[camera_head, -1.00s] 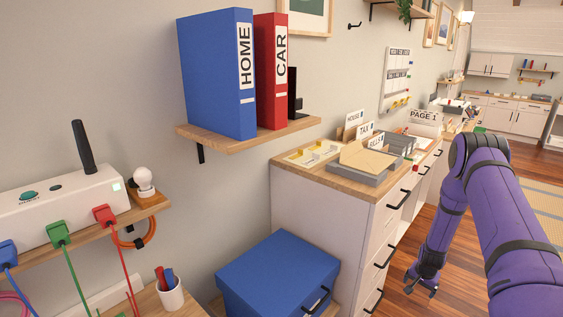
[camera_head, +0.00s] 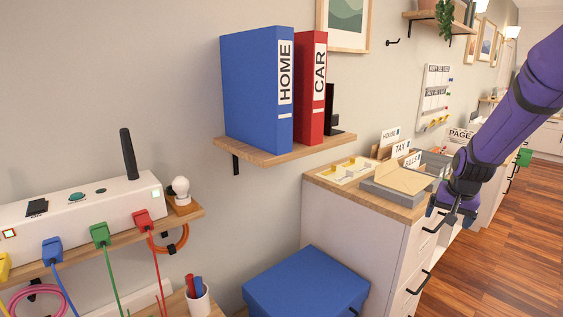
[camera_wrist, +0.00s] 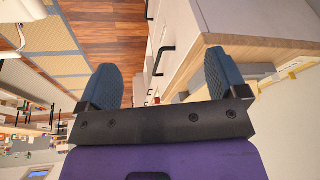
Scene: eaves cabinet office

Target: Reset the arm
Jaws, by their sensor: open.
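My purple arm comes in from the upper right in the head view. My gripper (camera_head: 452,212) hangs just off the front edge of the wooden-topped cabinet (camera_head: 370,197), near its right corner. In the wrist view my gripper (camera_wrist: 160,85) shows two blue pads spread wide apart with nothing between them. The cabinet's white drawer fronts and black handles (camera_wrist: 164,55) show beyond the pads, and the wooden top edge (camera_wrist: 260,50) is on the right.
A shelf (camera_head: 290,152) holds a blue HOME binder (camera_head: 258,95) and a red CAR binder (camera_head: 310,90). A grey tray with folders (camera_head: 400,185) lies on the cabinet. A blue box (camera_head: 305,285) stands below. Wooden floor (camera_head: 510,220) is free at right.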

